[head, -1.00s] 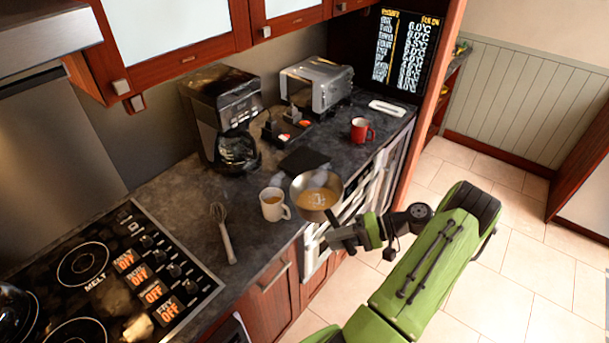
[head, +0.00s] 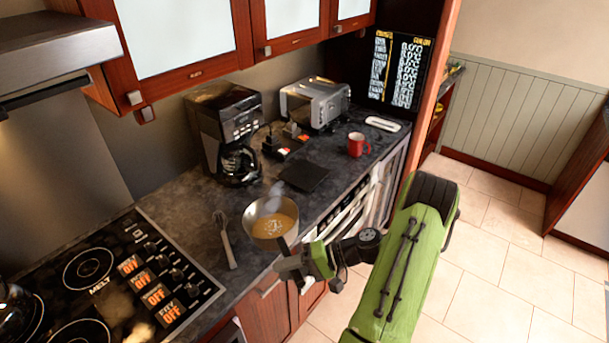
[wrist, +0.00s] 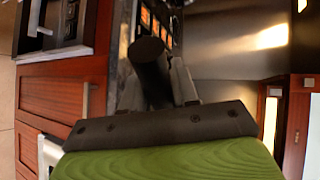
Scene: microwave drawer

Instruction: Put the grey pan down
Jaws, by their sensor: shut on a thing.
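The grey pan (head: 248,228) holds an orange-brown liquid with steam rising from it. It is near the front edge of the dark counter (head: 185,190), roughly level. I cannot tell whether its base touches the counter or hangs above it. My gripper (head: 284,256) is at the front side of the pan, shut on its dark handle. In the wrist view, my gripper (wrist: 157,88) has its two fingers on either side of the dark handle (wrist: 150,60). The pan's bowl is not clearly seen in that view.
The stove (head: 110,275) is further left.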

